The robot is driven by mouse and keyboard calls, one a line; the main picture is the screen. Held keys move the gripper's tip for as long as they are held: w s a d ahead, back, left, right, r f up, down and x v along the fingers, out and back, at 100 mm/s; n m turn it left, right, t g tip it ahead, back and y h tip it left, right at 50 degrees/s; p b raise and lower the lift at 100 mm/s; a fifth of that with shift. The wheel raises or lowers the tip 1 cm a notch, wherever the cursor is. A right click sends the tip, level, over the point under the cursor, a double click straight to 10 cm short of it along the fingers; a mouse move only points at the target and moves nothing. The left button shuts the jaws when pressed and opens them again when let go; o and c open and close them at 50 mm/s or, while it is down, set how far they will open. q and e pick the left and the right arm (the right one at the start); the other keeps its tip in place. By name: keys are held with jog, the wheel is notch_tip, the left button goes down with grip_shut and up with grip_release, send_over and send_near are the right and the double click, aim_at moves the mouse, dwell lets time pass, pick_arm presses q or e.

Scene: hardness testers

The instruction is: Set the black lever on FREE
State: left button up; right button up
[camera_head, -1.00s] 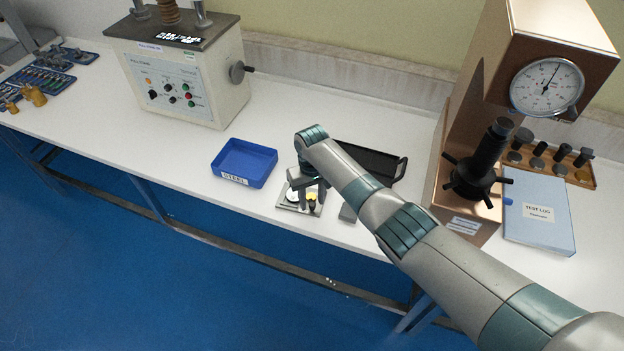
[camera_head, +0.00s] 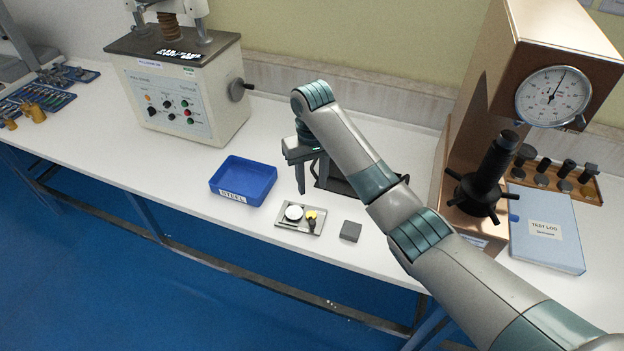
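A small metal plate (camera_head: 285,221) lies near the table's front edge. It carries a white disc (camera_head: 294,212), a yellow spot and a small black piece (camera_head: 312,224) that looks like the black lever. No FREE lettering is readable, so I cannot tell its setting. My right gripper (camera_head: 311,188) hangs above and behind the plate, fingers pointing down, apart and empty. It touches neither the plate nor the lever. My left gripper is not in view.
A blue STEEL tray (camera_head: 262,193) stands left of the plate, a grey block (camera_head: 350,231) to its right. A black tray (camera_head: 338,186) lies partly hidden behind my arm. A control box (camera_head: 185,105) with a side handle (camera_head: 240,88) and a brown tester (camera_head: 475,125) stand behind.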

jog(key=shift+r, duration=0.9)
jog(key=shift+f, duration=0.15)
